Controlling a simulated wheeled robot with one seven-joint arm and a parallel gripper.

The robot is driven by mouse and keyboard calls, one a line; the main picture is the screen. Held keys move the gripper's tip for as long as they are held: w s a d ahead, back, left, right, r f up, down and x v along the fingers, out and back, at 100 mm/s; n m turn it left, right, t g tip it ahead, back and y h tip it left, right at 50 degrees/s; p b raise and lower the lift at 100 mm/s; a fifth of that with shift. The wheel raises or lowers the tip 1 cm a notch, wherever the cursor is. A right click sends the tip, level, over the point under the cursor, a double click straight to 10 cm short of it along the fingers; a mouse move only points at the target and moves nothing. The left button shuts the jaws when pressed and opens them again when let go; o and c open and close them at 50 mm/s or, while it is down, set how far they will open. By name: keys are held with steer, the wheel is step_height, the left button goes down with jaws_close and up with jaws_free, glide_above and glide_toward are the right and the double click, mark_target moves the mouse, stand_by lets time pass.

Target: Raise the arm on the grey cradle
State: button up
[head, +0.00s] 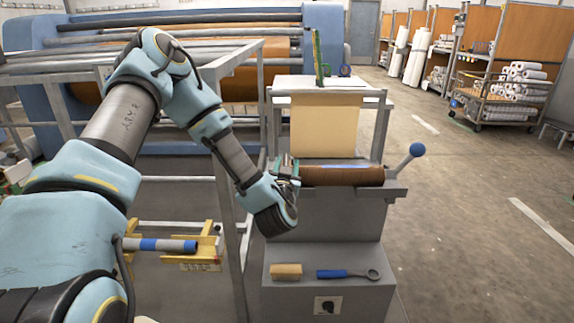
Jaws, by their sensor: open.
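The grey cradle (325,213) stands in the middle of the head view, with a brown roll (342,176) lying across its top. A short grey arm (400,168) ending in a blue ball knob (417,150) slants up and outward at the cradle's right end. My gripper (288,168) is at the left end of the brown roll, on the opposite side from the blue knob. It is small in the view and partly hidden by my wrist; it looks open. I cannot tell whether it touches the roll.
A white-topped table (330,82) with a hanging tan sheet stands behind. Metal framing (228,150) is close on the left. The floor (480,210) right of the cradle is clear.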

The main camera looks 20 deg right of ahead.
steer(key=shift+c, duration=0.2)
jaws_close()
steer(key=shift+s+d, duration=0.1)
steer(key=shift+s, duration=0.05)
stand_by(1.0)
